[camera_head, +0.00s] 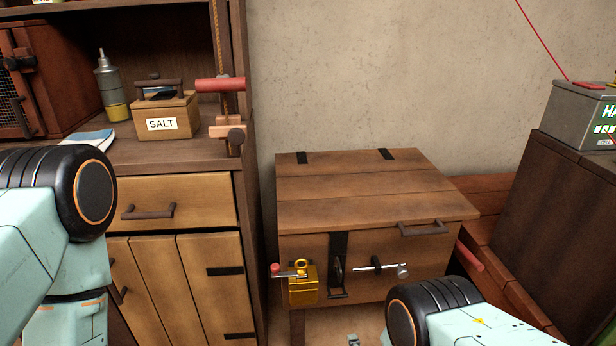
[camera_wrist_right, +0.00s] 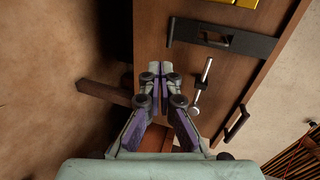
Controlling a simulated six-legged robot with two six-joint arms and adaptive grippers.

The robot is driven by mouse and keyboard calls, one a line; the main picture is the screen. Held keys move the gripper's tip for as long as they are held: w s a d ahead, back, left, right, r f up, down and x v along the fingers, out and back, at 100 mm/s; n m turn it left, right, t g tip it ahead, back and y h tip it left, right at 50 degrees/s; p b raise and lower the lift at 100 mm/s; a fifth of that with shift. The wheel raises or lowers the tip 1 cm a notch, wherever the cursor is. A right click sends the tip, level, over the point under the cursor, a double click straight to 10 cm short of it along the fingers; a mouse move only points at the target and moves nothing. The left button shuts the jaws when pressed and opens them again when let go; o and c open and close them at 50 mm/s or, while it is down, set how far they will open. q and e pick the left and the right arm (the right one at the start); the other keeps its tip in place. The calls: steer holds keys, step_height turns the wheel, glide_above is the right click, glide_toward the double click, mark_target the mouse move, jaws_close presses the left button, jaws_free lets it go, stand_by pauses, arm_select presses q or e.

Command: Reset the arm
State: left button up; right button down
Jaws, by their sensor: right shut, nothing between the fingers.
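My right gripper (camera_wrist_right: 156,72) is shut and empty in the right wrist view, its fingertips together in front of the chest, to the left of the silver bolt (camera_wrist_right: 203,85). In the head view my right arm comes in from the lower right; a small grey tip (camera_head: 353,340) at the bottom edge seems to be that gripper. My left arm shows at the left of the head view, but its gripper is out of sight. The wooden chest (camera_head: 370,190) has its lid down, with a black hasp (camera_head: 338,265) and a gold padlock (camera_head: 303,285) on its front.
A cabinet (camera_head: 180,200) stands at the left, with a SALT box (camera_head: 165,115) and a grey and yellow bottle (camera_head: 111,85) on top. A dark wooden block (camera_head: 555,220) stands at the right with a grey battery-like box (camera_head: 580,115) on it. Bare wall lies behind the chest.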

steer(key=s+d+n+g+p, duration=0.2)
steer(key=s+d+n+g, duration=0.3)
steer(key=s+d, duration=0.15)
arm_select(q)
step_height(320, 180, up, 7)
steer(key=p, duration=0.4)
steer(key=shift+f, duration=0.2)
arm_select(e)
steer(key=s+d+r+n+g, duration=0.1)
steer(key=s+r+n+g, duration=0.2)
steer(key=s, duration=0.6)
steer(key=s+d+r+n+g, duration=0.1)
steer(key=s+r+n+g, duration=0.2)
steer(key=s+r, duration=0.3)
steer(key=s+r+n+g, duration=0.3)
steer(key=s+r+n, duration=0.1)
steer(key=s, duration=0.8)
steer(key=shift+d+r+n+g+h, duration=0.2)
steer(key=shift+d+n+g+h, duration=0.1)
steer(key=shift+d+n, duration=0.15)
arm_select(q)
steer(key=shift+w, duration=0.1)
